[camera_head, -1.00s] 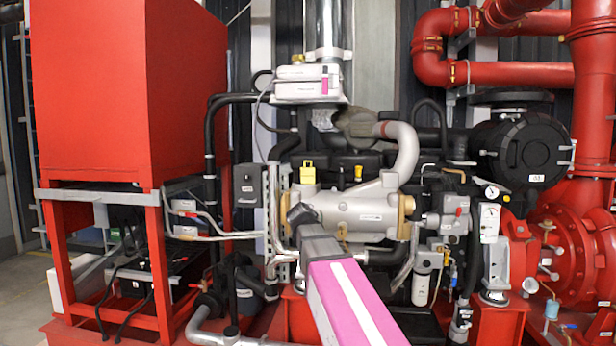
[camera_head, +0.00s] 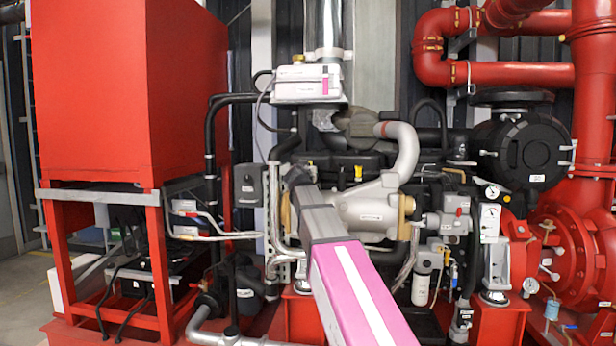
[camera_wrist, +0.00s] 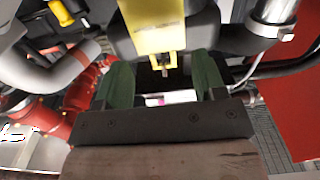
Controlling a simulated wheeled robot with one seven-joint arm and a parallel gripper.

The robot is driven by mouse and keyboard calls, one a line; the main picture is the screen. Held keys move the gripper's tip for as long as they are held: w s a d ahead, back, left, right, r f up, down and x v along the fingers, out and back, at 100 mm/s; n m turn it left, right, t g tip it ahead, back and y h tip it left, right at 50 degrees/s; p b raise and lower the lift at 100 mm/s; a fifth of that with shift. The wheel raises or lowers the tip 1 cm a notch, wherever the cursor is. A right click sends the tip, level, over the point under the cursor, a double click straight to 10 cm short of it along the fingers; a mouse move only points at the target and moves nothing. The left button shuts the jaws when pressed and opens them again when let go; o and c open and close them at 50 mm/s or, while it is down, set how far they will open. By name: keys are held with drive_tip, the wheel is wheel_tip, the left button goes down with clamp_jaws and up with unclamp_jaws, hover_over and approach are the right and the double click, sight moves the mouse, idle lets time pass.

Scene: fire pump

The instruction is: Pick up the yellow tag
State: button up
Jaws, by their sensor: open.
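The yellow tag (camera_wrist: 152,28) shows large at the top middle of the wrist view, with its upper part cut off by the frame edge. In the head view only a small piece of the tag (camera_head: 308,163) shows above my arm; the rest is hidden. My gripper (camera_wrist: 160,62) has two green fingers, spread apart with nothing between them. The near end of the tag lies in line with the gap, at about the fingertips. I cannot tell how far in depth it is from them. In the head view the fingers are hidden by the arm.
A silver cylinder (camera_head: 365,208) and grey curved pipe (camera_head: 404,150) stand close right of my arm. A large red tank (camera_head: 125,95) stands further left. A small yellow handle (camera_wrist: 62,12) is at the wrist view's upper left.

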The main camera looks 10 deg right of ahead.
drive_tip(key=x, duration=0.5)
drive_tip(key=shift+w+f, duration=0.1)
drive_tip(key=c, duration=0.5)
